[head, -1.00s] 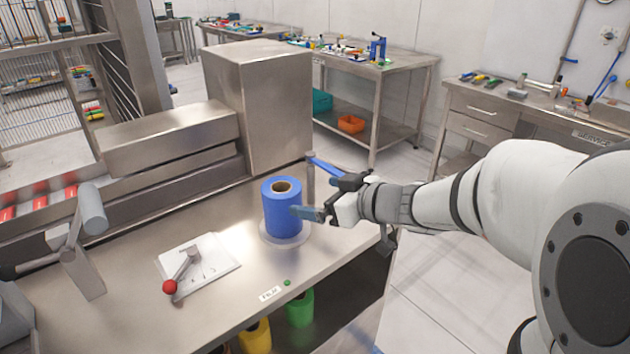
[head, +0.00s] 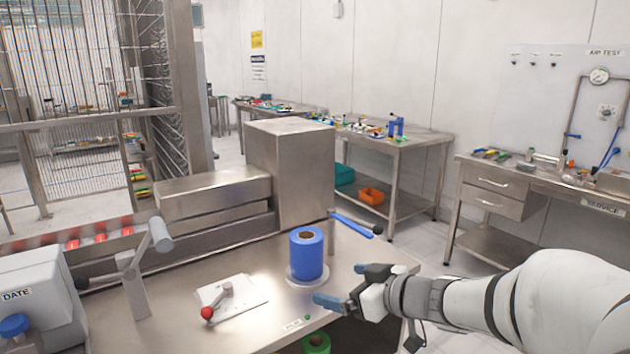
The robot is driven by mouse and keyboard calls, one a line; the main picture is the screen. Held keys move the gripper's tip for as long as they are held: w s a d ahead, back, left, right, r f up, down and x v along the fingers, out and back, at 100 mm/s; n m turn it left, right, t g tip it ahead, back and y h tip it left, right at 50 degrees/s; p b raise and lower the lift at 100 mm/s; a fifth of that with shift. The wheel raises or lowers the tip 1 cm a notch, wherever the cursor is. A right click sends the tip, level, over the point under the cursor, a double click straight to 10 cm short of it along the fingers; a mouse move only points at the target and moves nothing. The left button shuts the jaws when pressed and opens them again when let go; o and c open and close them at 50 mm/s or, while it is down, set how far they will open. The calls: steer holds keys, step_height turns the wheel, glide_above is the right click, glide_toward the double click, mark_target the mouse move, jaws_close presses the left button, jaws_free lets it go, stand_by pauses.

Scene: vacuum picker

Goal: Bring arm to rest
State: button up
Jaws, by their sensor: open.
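My gripper (head: 338,286) is at the end of my white arm (head: 480,300), which comes in from the lower right. Its two fingers are apart and nothing is between them. It is over the front right edge of the steel bench, to the right of and nearer than a blue film roll (head: 306,254). The roll stands upright on a pale round base (head: 293,278) on the bench top. The gripper appears clear of the roll in this view.
A lever with a red knob (head: 207,313) sits on a white plate to the left. A blue-handled lever (head: 352,226) sticks out behind the roll. A steel housing (head: 290,170) stands at the back. Open floor (head: 440,255) lies right of the bench.

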steer(key=d+r+m+t+h+p, duration=0.2)
steer(key=d+m+h, duration=0.5)
steer(key=d+h, duration=0.45)
steer(key=s+a+f+m+g+p, duration=0.1)
steer(key=s+g, duration=0.3)
steer(key=s, duration=0.5)
steer(key=s+a+f+m+g+y+p, duration=0.1)
steer(key=s+f+g, duration=0.3)
steer(key=s, duration=0.5)
steer(key=shift+a+g, duration=0.45)
steer(key=shift+g, duration=0.15)
steer(key=shift+f+y, duration=0.1)
steer(key=shift+y, duration=0.15)
